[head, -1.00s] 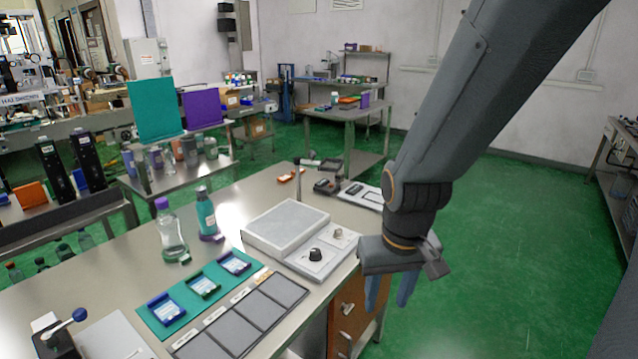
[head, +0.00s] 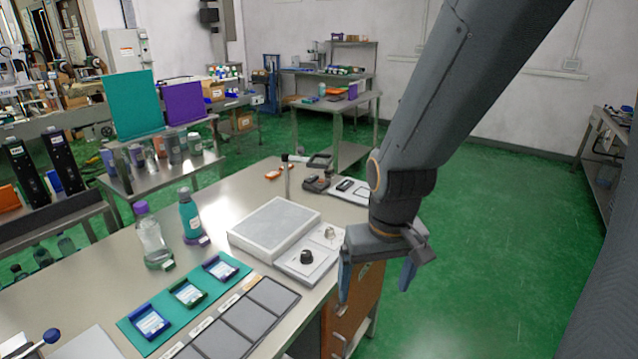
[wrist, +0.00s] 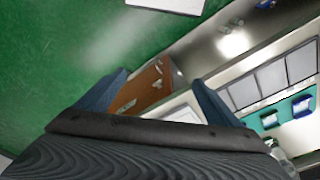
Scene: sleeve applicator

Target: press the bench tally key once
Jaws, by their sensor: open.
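My gripper (head: 374,285) is open and empty, pointing down just off the bench's right edge, in front of the wooden drawer front. In the wrist view its two blue fingers (wrist: 160,78) stand apart with nothing between them. On the bench (head: 103,277) is a scale-like unit (head: 274,229) with a grey top and a front panel carrying a black knob (head: 306,257) and a small silver knob (head: 330,233). Behind it are a small dark device (head: 316,184) and a pale plate with dark parts (head: 350,190). I cannot tell which of these is the tally key.
A teal mat (head: 137,334) with label trays and a row of grey pads (head: 272,296) lie nearer on the bench. Two bottles (head: 152,240) (head: 190,213) stand left of the unit. A thin post (head: 287,180) rises behind it.

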